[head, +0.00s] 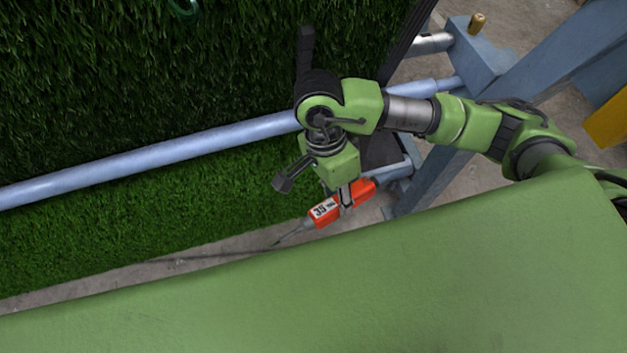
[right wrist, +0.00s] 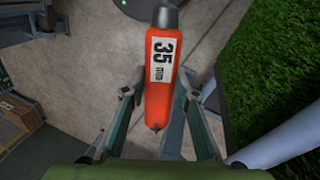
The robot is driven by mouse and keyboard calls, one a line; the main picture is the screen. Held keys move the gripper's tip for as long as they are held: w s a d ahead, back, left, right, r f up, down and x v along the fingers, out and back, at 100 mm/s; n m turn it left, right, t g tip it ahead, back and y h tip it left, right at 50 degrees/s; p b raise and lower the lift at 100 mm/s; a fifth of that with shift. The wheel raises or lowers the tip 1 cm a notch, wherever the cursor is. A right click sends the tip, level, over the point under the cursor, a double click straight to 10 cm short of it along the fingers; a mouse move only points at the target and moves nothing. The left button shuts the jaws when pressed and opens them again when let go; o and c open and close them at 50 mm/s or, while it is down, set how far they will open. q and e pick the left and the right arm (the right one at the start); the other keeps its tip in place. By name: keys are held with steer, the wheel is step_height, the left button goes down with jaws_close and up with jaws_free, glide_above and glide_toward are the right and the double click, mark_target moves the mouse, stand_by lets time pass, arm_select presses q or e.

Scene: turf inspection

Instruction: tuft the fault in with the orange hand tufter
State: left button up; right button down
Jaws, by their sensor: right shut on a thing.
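The orange hand tufter (head: 326,208) has a white label reading 35 mm and a grey nose with a thin tip that points left and down in the head view. My right gripper (head: 346,195) is shut on its orange body and holds it in the air in front of the turf's lower strip. In the right wrist view the tufter (right wrist: 160,75) sits between the two fingers of the gripper (right wrist: 160,105). The green turf (head: 150,80) fills the upper left of the head view. I cannot make out the fault in it. My left gripper is not in view.
A pale blue roller bar (head: 150,157) crosses the turf just beyond the right gripper. A blue steel frame (head: 440,140) stands at the right, and a small brass-coloured cylinder (head: 477,22) is on it. Concrete floor (head: 200,250) shows below the turf.

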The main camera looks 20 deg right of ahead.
mark_target(330, 207)
steer(key=r+m, duration=0.1)
steer(key=m, duration=0.1)
steer(key=a+m+y, duration=0.1)
steer(key=m, duration=0.2)
steer(key=a+r+m+y+p, duration=0.1)
steer(key=m, duration=0.1)
steer(key=shift+s+r, duration=0.2)
steer(key=shift+r, duration=0.15)
steer(key=m, duration=0.2)
steer(key=a+r+m+y+p, duration=0.1)
steer(key=m, duration=0.1)
steer(key=r+m+y, duration=0.1)
steer(key=m, duration=0.2)
steer(key=shift+s+a+r+t, duration=0.1)
steer(key=shift+a+r+t, duration=0.05)
steer(key=shift+a+t, duration=0.15)
steer(key=m, duration=0.2)
steer(key=r+m+t+p, duration=0.1)
steer(key=m, duration=0.1)
steer(key=r+m+t+y, duration=0.1)
steer(key=shift+a+m, duration=0.4)
steer(key=m, duration=0.1)
steer(key=r+m+t+p, duration=0.1)
steer(key=m, duration=0.3)
steer(key=shift+w+a+r+t, duration=0.2)
steer(key=shift+a+r+t, duration=0.05)
steer(key=shift+t, duration=0.15)
steer(key=w+r+p, duration=0.2)
steer(key=w, duration=0.5)
